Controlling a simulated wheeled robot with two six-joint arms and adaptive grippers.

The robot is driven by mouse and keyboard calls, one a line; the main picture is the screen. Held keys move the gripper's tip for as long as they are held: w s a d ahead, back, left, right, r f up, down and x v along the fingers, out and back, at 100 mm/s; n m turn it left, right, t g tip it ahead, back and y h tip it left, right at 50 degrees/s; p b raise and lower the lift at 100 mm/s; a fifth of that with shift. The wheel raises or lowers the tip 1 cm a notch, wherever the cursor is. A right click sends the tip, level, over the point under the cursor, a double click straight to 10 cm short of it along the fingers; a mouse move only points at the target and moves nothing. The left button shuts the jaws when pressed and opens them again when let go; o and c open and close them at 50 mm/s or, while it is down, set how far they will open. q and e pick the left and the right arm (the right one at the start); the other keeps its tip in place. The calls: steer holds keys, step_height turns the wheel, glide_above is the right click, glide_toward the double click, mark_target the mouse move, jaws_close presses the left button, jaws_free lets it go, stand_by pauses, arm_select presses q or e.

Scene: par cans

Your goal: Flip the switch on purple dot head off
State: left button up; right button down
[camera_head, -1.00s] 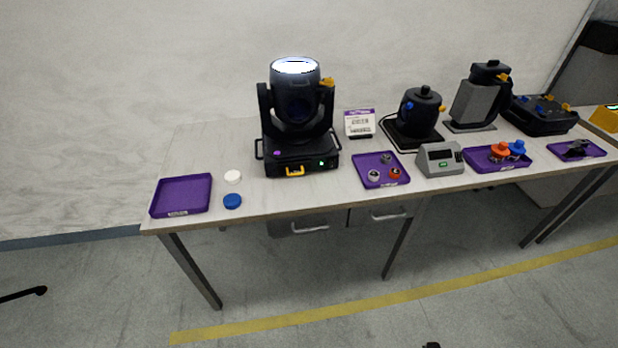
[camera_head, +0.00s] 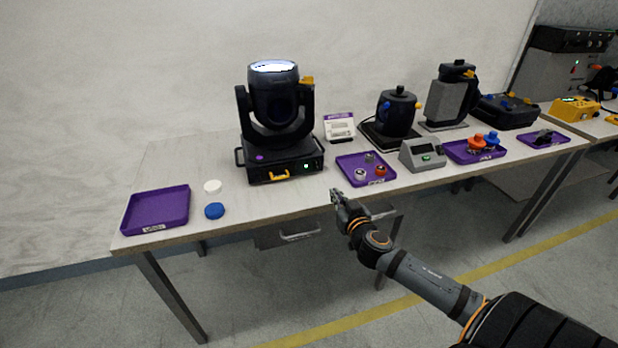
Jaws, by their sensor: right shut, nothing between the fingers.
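The purple dot head (camera_head: 275,115) is a black moving-head light standing upright on the table, its top lens glowing white. A purple dot (camera_head: 260,158) marks the left of its base. The base front has a yellow latch-like part (camera_head: 279,175) and a small green light (camera_head: 306,166); the switch itself is too small to make out for certain. My right gripper (camera_head: 334,194) is shut and empty, at the table's front edge, to the right of and below the head's base, apart from it. My left gripper is not in view.
An empty purple tray (camera_head: 157,209), a white cap (camera_head: 212,186) and a blue cap (camera_head: 214,211) lie left of the head. A purple tray of small parts (camera_head: 350,172), a sign (camera_head: 339,127) and a grey meter box (camera_head: 422,154) stand to the right.

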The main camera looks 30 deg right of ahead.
mark_target(320, 181)
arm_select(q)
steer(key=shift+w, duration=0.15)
arm_select(e)
steer(key=shift+d, duration=0.1)
steer(key=p+x, duration=0.1)
steer(key=x, duration=1.3)
steer(key=shift+d+f, duration=0.1)
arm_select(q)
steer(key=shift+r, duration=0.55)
arm_select(e)
steer(key=f+b, duration=0.1)
steer(key=b, duration=0.4)
steer(key=shift+w+d+f+t+h, duration=0.1)
steer(key=shift+w+f+t+h, duration=0.05)
steer(key=shift+t+h, duration=0.15)
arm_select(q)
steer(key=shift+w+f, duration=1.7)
arm_select(e)
steer(key=shift+w+r, duration=0.1)
steer(key=shift+r, duration=0.5)
